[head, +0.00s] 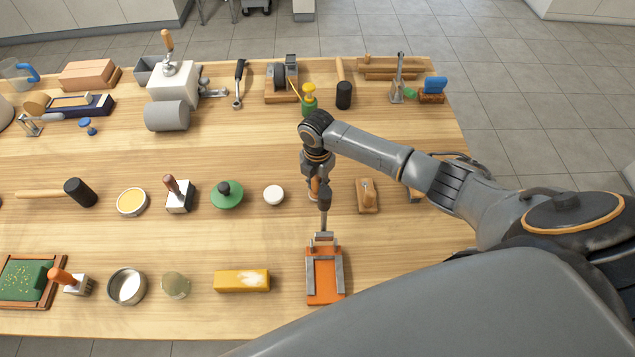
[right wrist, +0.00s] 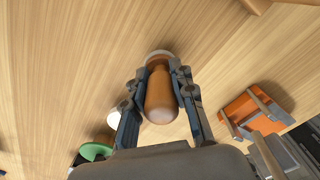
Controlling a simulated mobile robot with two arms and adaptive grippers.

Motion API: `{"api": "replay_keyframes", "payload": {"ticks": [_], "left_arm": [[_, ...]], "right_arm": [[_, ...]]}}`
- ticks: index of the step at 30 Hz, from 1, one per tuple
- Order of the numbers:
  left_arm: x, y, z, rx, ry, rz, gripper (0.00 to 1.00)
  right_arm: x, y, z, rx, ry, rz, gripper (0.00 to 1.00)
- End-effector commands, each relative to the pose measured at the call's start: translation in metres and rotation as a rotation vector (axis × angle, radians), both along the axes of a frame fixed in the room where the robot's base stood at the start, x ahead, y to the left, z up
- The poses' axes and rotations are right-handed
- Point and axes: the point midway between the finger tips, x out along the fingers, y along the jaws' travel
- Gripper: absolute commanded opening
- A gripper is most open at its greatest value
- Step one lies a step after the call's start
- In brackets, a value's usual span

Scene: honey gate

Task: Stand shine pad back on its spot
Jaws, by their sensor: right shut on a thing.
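My right gripper (head: 317,188) is over the middle of the wooden bench. In the right wrist view its fingers (right wrist: 159,88) are shut around a turned brown wooden handle with a pale round rim at its far end. I take this held thing (right wrist: 160,100) to be the shine pad. It looks about upright in the fingers. The head view shows only a bit of its orange-brown handle (head: 314,187); the arm hides the rest. I cannot tell whether its base touches the bench. No marked spot shows. My left gripper is not in view.
A white round piece (head: 274,195) and a green disc with a black knob (head: 227,195) are to the left. A wooden block with a knob (head: 367,196) is to the right. An orange clamp fixture (head: 325,283) is in front. Bare bench (head: 270,150) lies behind.

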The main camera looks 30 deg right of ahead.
Motion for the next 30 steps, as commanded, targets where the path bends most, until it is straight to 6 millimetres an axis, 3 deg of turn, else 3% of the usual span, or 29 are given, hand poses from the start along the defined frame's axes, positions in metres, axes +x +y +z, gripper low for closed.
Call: {"api": "replay_keyframes", "payload": {"ticks": [22,23,24,27,30], "left_arm": [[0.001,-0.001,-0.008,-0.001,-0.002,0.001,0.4],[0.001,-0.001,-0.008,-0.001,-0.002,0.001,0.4],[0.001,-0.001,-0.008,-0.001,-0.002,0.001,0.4],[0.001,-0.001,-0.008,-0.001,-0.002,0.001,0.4],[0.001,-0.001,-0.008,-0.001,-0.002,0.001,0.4]], "right_arm": [[0.0,0.0,-0.013,0.0,0.0,0.0,0.0],[0.0,0.0,-0.013,0.0,0.0,0.0,0.27],[0.0,0.0,-0.013,0.0,0.0,0.0,0.35],[0.0,0.0,-0.013,0.0,0.0,0.0,0.51],[0.0,0.0,-0.013,0.0,0.0,0.0,0.51]]}}
